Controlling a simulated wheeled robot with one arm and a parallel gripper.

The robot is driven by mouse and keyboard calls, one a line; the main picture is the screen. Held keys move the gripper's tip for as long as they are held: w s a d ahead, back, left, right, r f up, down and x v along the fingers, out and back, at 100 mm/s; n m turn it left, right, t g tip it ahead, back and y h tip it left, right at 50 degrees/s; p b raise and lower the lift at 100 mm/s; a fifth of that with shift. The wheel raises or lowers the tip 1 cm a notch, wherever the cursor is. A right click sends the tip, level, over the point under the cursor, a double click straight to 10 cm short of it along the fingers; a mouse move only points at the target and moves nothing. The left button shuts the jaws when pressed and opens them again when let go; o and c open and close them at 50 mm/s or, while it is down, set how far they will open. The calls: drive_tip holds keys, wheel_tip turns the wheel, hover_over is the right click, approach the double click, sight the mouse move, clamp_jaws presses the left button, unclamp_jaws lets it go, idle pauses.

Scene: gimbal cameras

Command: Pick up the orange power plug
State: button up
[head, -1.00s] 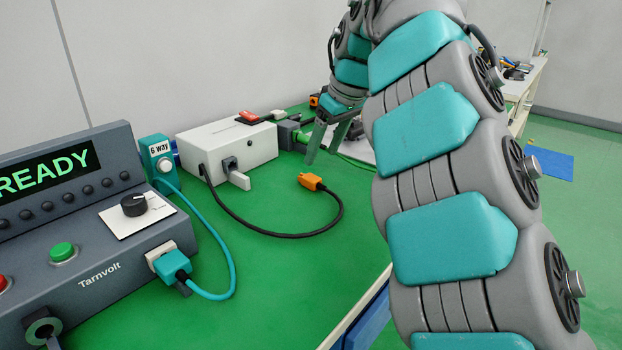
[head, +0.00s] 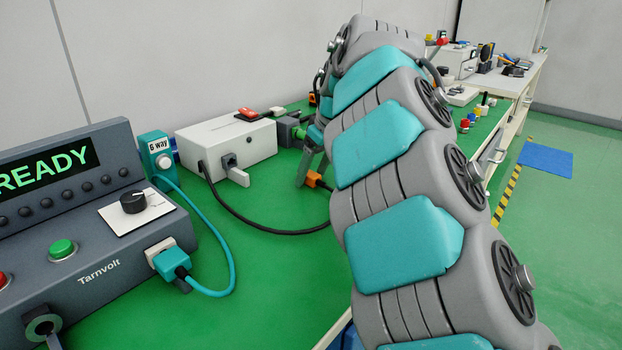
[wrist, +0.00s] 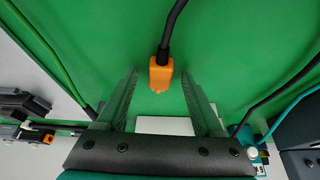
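The orange power plug (head: 314,179) lies on the green bench top at the end of a black cable, partly hidden behind my arm in the head view. In the wrist view the plug (wrist: 161,75) lies ahead, between the lines of the two fingers and near the level of their tips. My gripper (wrist: 160,82) is open, with a wide gap between its fingers. In the head view one finger of my gripper (head: 306,170) shows just left of the plug. I cannot tell how high the fingertips are above the bench.
A white box (head: 228,144) with the black cable (head: 262,224) stands left of the plug. A grey control panel (head: 95,235) reading READY and a teal plug (head: 172,264) with its cable are at the front left. Bare green bench lies between them.

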sight(313, 175)
clamp_jaws()
idle(0.3)
drive_tip(key=shift+r, duration=0.2)
drive_tip(key=shift+r, duration=1.55)
drive_tip(key=s+d, duration=0.2)
drive_tip(key=s, duration=0.3)
drive_tip(key=s+d+r+b, duration=0.1)
drive_tip(key=s+d, duration=0.1)
drive_tip(key=s, duration=0.2)
drive_tip(key=s+d, duration=0.2)
drive_tip(key=s, duration=0.3)
drive_tip(key=shift+s+d+r, duration=0.25)
drive_tip(key=shift+s+r, duration=0.05)
